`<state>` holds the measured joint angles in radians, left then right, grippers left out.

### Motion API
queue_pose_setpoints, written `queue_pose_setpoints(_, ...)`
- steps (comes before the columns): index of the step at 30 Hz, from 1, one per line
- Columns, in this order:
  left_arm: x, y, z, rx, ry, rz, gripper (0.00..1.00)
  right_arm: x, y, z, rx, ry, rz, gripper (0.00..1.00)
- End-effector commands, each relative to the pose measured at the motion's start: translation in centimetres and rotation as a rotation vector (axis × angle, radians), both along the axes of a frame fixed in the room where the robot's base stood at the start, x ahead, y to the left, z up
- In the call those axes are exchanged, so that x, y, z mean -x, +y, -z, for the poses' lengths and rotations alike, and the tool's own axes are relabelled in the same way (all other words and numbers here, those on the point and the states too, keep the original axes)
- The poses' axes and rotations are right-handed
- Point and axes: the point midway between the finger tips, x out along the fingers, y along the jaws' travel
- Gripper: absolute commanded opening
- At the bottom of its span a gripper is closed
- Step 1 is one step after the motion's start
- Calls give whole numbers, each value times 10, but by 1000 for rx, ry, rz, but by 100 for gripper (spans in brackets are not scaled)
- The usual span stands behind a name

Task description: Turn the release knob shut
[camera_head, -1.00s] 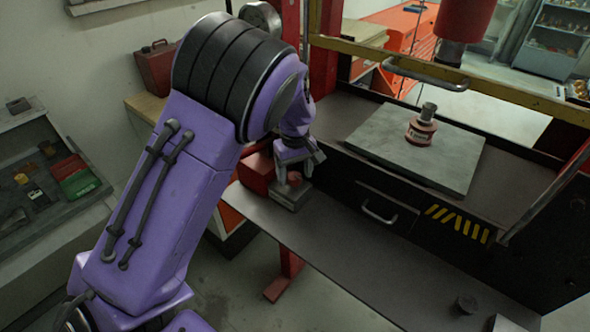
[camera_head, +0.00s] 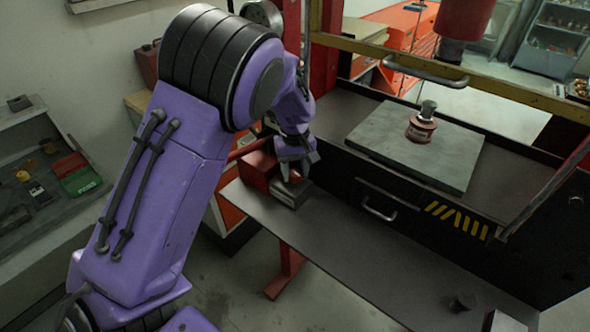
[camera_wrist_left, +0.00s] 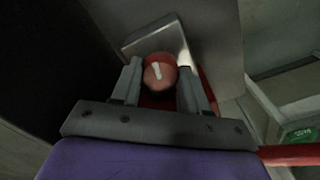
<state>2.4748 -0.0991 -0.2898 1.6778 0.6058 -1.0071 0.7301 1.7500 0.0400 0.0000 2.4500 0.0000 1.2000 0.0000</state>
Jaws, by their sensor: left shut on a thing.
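The release knob (camera_wrist_left: 160,73) is a small round red knob with a white mark on its face. In the left wrist view it sits between the two fingers of my left gripper (camera_wrist_left: 160,88), which is shut on it. The white mark stands close to upright, slightly tilted. In the head view my left gripper (camera_head: 296,170) is at the red pump block (camera_head: 257,170) on the left end of the grey shelf, and its fingers mostly hide the knob. My right gripper is not in view.
A press table with a grey plate (camera_head: 415,146) carries a small red-brown part with a metal stem (camera_head: 421,127). The shelf (camera_head: 350,252) in front is mostly clear, with a small dark cylinder (camera_head: 463,303) at its right end. A tool tray stands at left.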

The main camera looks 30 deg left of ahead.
Motion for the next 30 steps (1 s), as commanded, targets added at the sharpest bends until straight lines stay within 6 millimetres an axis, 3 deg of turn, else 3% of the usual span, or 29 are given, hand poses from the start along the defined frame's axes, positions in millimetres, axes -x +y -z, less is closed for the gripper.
queue_pose_setpoints(30,-1,-1,0,1,-2,950,14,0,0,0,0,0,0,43)
